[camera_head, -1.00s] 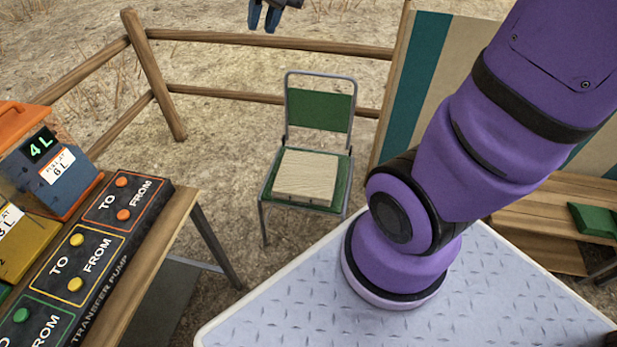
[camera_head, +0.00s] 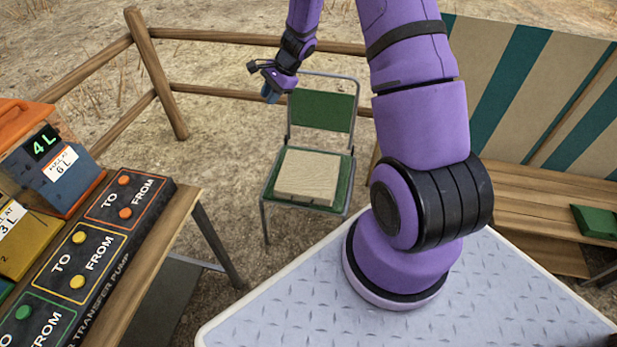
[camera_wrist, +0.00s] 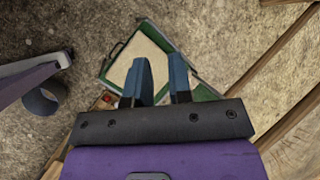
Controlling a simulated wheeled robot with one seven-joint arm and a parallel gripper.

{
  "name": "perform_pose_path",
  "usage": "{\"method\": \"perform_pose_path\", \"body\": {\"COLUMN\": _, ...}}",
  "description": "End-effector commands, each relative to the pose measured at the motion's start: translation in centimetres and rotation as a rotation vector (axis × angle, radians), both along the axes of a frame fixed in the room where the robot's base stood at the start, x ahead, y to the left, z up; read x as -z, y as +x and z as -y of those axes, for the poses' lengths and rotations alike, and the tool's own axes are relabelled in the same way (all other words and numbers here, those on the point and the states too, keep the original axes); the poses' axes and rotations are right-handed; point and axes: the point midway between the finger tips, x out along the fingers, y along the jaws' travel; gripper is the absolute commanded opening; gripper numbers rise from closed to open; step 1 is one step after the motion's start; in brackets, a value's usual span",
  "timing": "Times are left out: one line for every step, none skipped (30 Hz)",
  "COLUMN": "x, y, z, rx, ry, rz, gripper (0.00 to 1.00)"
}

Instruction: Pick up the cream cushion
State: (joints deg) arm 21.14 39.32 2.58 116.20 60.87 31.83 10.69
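The cream cushion (camera_head: 306,177) lies flat on the seat of a green folding chair (camera_head: 320,111) with a grey metal frame. My gripper (camera_head: 270,95) is above and a little behind the cushion, pointing down, apart from it. In the wrist view the cushion (camera_wrist: 138,62) shows beyond my gripper (camera_wrist: 160,85), partly hidden by the fingers. The two blue fingers are spread with a gap between them and nothing held. The green chair seat (camera_wrist: 204,93) shows around the cushion.
A wooden table (camera_head: 178,215) at left holds a transfer pump panel (camera_head: 105,230) and containers. A wooden fence (camera_head: 155,75) runs behind the chair. A wooden bench (camera_head: 530,205) with a green item (camera_head: 596,221) stands at right before a striped panel (camera_head: 520,90). Bare ground surrounds the chair.

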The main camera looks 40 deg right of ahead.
Motion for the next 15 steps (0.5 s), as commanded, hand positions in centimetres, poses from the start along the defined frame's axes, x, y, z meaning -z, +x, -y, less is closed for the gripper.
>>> {"method": "perform_pose_path", "body": {"x": 2.7, "y": 0.1, "z": 0.8, "rx": 0.053, "ry": 0.021, "rz": -0.032, "gripper": 0.20}}
{"method": "perform_pose_path", "body": {"x": 4.0, "y": 0.1, "z": 1.2, "rx": 0.084, "ry": 0.030, "rz": -0.047, "gripper": 0.20}}
{"method": "perform_pose_path", "body": {"x": 5.8, "y": 0.2, "z": 1.7, "rx": 0.127, "ry": 0.043, "rz": -0.068, "gripper": 0.20}}
{"method": "perform_pose_path", "body": {"x": 7.2, "y": 0.2, "z": 2.1, "rx": 0.158, "ry": 0.051, "rz": -0.084, "gripper": 0.20}}
{"method": "perform_pose_path", "body": {"x": 8.6, "y": 0.1, "z": 2.5, "rx": 0.190, "ry": 0.061, "rz": -0.099, "gripper": 0.20}}
{"method": "perform_pose_path", "body": {"x": 10.5, "y": -0.1, "z": 2.9, "rx": 0.232, "ry": 0.073, "rz": -0.121, "gripper": 0.20}}
{"method": "perform_pose_path", "body": {"x": 11.9, "y": -0.2, "z": 3.3, "rx": 0.265, "ry": 0.081, "rz": -0.138, "gripper": 0.20}}
{"method": "perform_pose_path", "body": {"x": 13.3, "y": -0.4, "z": 3.6, "rx": 0.298, "ry": 0.089, "rz": -0.155, "gripper": 0.20}}
{"method": "perform_pose_path", "body": {"x": 15.2, "y": -0.7, "z": 4.0, "rx": 0.341, "ry": 0.099, "rz": -0.178, "gripper": 0.20}}
{"method": "perform_pose_path", "body": {"x": 16.6, "y": -1.0, "z": 4.3, "rx": 0.372, "ry": 0.107, "rz": -0.195, "gripper": 0.20}}
{"method": "perform_pose_path", "body": {"x": 18.1, "y": -1.3, "z": 4.6, "rx": 0.405, "ry": 0.114, "rz": -0.213, "gripper": 0.20}}
{"method": "perform_pose_path", "body": {"x": 20.0, "y": -1.9, "z": 5.0, "rx": 0.448, "ry": 0.123, "rz": -0.237, "gripper": 0.20}}
{"method": "perform_pose_path", "body": {"x": 21.5, "y": -2.3, "z": 5.2, "rx": 0.480, "ry": 0.130, "rz": -0.255, "gripper": 0.20}}
{"method": "perform_pose_path", "body": {"x": 22.9, "y": -2.8, "z": 5.4, "rx": 0.512, "ry": 0.136, "rz": -0.273, "gripper": 0.20}}
{"method": "perform_pose_path", "body": {"x": 24.9, "y": -3.4, "z": 5.6, "rx": 0.555, "ry": 0.144, "rz": -0.298, "gripper": 0.20}}
